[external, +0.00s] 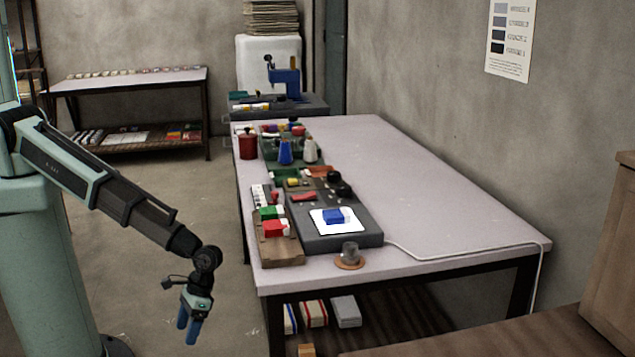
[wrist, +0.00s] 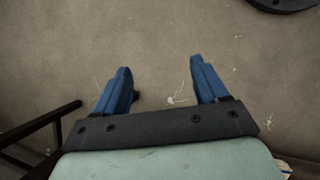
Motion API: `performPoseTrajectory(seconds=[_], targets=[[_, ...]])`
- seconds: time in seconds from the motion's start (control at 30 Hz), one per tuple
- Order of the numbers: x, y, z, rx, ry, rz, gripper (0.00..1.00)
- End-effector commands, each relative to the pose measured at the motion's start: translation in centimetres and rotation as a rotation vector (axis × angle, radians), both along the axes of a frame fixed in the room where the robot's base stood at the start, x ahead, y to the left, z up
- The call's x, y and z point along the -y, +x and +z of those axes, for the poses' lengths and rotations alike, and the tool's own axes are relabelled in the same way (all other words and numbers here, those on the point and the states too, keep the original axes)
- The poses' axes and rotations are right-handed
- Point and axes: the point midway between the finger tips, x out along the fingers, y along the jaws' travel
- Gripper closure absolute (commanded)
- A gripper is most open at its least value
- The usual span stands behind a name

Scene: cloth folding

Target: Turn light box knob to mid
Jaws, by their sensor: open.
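The light box (external: 362,238) is a dark grey box on the near part of the long table, with a bright white panel (external: 319,219) on top. A blue block (external: 334,215) lies on the panel. Dark round shapes (external: 342,189) stand at the box's far end; one may be the knob, but its setting is too small to read. My gripper (external: 189,326) hangs over the floor, left of the table and well apart from the box, pointing down. In the wrist view its two blue fingers (wrist: 160,68) are spread with only floor between them.
A wooden tray (external: 283,257) with red and green blocks sits left of the box. A grey cylinder (external: 350,251) stands on a round coaster near the table's front edge. A red pot (external: 248,146) and bottles stand farther back. The table's right side (external: 420,180) is clear except for a white cable.

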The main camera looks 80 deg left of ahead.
Motion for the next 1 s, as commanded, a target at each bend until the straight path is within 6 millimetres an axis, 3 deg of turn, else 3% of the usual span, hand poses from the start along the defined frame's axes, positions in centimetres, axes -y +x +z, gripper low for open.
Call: performPoseTrajectory(seconds=[0.03,0.2,0.4,0.5,0.7,0.8,0.93,1.0], targets=[[3.2,1.2,1.1,0.002,-0.014,0.009,0.27],[11.4,3.4,5.7,-0.009,-0.051,0.055,0.27],[19.4,5.9,12.0,-0.015,-0.085,0.096,0.27],[22.4,7.4,15.4,-0.014,-0.096,0.113,0.27],[26.0,11.4,22.0,0.010,-0.108,0.142,0.27],[26.8,14.0,25.5,0.031,-0.107,0.154,0.27],[25.5,19.3,30.3,0.085,-0.089,0.172,0.27],[23.1,23.1,32.9,0.127,-0.065,0.182,0.27]])
